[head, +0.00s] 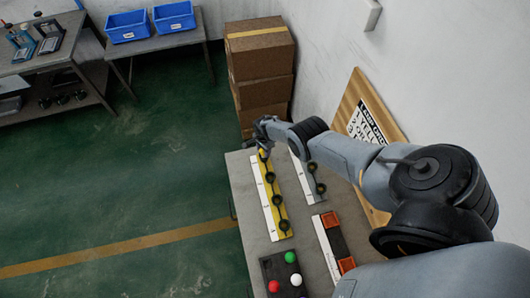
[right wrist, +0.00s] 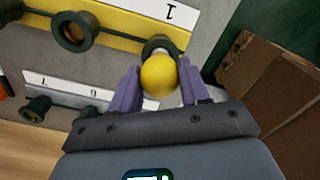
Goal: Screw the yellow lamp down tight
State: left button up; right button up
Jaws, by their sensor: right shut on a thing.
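The yellow lamp (right wrist: 159,74) is a round yellow ball in the right wrist view, between the fingers of my right gripper (right wrist: 158,80). The gripper is shut on it. The lamp sits at the mouth of a dark green socket (right wrist: 157,43) beside the number 1, at the end of the yellow strip (right wrist: 118,24). How deep its base sits is hidden by the ball. In the head view my right gripper (head: 263,146) is over the far end of the yellow strip (head: 267,192), and the lamp is not clearly visible there. My left gripper is not in view.
A grey socket strip (head: 301,172) lies right of the yellow one. A strip with orange end blocks (head: 333,242) and a black tray (head: 268,265) with red, green and white lamps are nearer. Cardboard boxes (head: 262,65) stand beyond the table; a sign board leans at the wall.

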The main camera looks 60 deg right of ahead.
jog(key=m, duration=0.4)
jog(key=shift+m, duration=0.3)
jog(key=o, duration=1)
